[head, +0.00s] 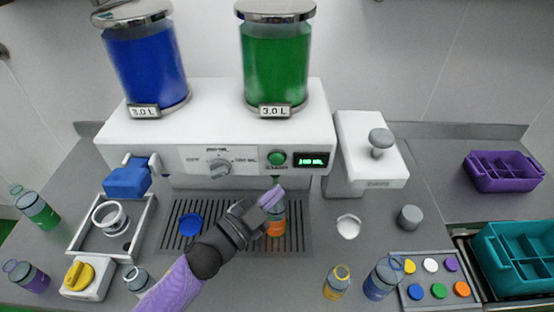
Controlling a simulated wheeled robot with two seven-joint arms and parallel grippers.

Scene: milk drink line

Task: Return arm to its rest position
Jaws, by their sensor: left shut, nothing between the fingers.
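My left arm comes in from the bottom left, and my left gripper (271,197) is above the drip grate (172,236), below the green start button. It is shut with nothing in it. A bottle with an orange band (277,224) stands on the grate just behind the gripper, which partly hides it. I cannot tell whether they touch. My right gripper is out of view.
The white dispenser (120,128) carries a blue tank (147,65) and a green tank (275,60). Several bottles stand along the counter's front, including a blue one (378,282). A cap tray (436,300), purple crate (505,172) and teal crate (520,255) are at right.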

